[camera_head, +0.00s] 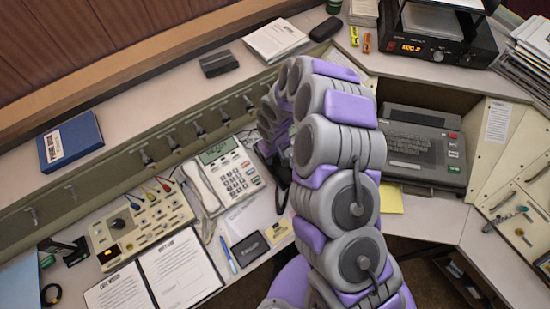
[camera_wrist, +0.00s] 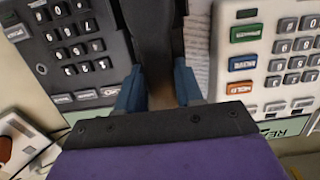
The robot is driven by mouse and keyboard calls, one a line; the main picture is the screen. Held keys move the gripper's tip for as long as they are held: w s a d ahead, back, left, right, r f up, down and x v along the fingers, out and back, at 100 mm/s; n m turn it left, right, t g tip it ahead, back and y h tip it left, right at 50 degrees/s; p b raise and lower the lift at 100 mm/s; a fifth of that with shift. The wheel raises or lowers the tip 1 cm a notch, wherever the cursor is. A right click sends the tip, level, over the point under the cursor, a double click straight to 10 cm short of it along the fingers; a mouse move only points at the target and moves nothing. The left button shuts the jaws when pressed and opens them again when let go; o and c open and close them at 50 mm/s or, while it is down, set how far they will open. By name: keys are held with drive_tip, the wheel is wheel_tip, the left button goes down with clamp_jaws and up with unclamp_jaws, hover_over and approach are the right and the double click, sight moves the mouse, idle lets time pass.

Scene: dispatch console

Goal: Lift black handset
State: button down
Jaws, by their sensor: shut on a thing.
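The black handset (camera_wrist: 148,30) runs up the middle of the wrist view, between the two blue fingertips of my gripper (camera_wrist: 159,88). The fingers are shut on it. The black desk phone (camera_wrist: 75,45) with its keypad lies to the left of the handset in that view. I cannot tell how far the handset is off the phone. In the head view my arm covers most of the black phone and my gripper; only dark parts (camera_head: 281,182) show beside the arm.
A white desk phone (camera_head: 232,172) with its own white handset (camera_head: 202,187) stands close beside, and its keys (camera_wrist: 285,50) show in the wrist view. A switch box (camera_head: 140,222), papers (camera_head: 180,265) and a dark typewriter-like machine (camera_head: 420,145) are around. A ledge with knobs runs behind.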

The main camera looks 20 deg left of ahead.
drive_tip(key=r, duration=0.2)
drive_tip(key=r+p, duration=0.1)
drive_tip(key=r, duration=0.1)
drive_tip(key=shift+w+a, duration=0.1)
drive_tip(key=shift+a, duration=0.1)
drive_tip(key=s+r+p, duration=0.1)
drive_tip(key=s, duration=1.5)
drive_tip(key=shift+s+r+p, duration=0.1)
drive_tip(key=shift+r+p, duration=1.15)
drive_tip(key=shift+r, duration=1.25)
